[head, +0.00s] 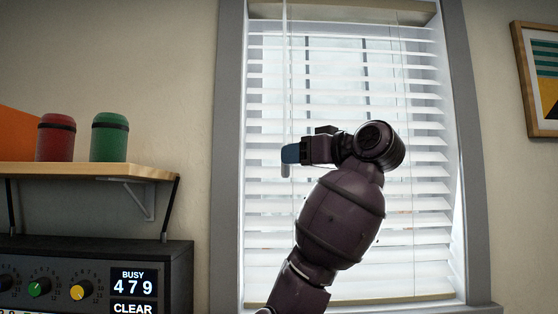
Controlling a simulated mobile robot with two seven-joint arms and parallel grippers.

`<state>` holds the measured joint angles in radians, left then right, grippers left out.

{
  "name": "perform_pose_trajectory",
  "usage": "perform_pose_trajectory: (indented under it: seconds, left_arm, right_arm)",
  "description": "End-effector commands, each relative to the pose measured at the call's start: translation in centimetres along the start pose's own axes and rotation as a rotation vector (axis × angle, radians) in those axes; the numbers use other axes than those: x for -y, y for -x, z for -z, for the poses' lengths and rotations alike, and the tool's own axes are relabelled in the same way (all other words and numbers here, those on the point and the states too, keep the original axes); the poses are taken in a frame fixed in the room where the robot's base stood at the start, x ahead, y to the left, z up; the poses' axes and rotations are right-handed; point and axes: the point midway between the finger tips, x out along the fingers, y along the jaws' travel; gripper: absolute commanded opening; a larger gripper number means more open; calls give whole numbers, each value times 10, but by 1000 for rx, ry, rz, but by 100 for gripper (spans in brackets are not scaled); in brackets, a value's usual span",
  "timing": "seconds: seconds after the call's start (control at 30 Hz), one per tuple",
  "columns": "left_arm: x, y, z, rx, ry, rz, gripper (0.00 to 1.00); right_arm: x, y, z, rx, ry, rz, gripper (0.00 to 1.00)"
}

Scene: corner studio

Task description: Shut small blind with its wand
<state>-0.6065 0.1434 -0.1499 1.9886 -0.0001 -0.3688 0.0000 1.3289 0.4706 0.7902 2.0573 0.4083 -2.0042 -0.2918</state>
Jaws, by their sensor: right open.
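The small blind (420,131) hangs in a grey window frame. Its white slats are tilted open, with light and the window bars showing between them. The thin pale wand (286,60) hangs down at the blind's left side, and its thicker grey lower end (285,171) shows just below my right gripper. My right gripper (290,154), with a blue fingertip, points left in front of the blind and is open. It overlaps the wand near its lower end; I cannot tell whether it touches it. My arm hides the middle of the blind. My left gripper is not in view.
A wooden shelf (90,170) on the left wall holds a red canister (56,138) and a green canister (109,137). Below it stands a dark panel (90,275) with knobs and a display. A framed picture (540,80) hangs at right. The wall between shelf and window is bare.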

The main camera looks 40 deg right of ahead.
Motion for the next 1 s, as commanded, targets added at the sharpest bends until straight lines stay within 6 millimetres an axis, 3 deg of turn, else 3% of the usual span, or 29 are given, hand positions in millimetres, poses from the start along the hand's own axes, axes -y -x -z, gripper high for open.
perform_pose_trajectory:
  seconds: [0.2,0.4,0.8,1.0]
  left_arm:
    - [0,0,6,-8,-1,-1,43]
    - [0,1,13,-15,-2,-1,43]
    - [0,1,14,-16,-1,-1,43]
    - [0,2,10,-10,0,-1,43]
  right_arm:
    - [2,-33,0,5,-1,6,48]
    - [1,-52,0,4,1,2,48]
    - [1,-57,-1,3,1,0,48]
    - [1,-57,-1,3,1,1,17]
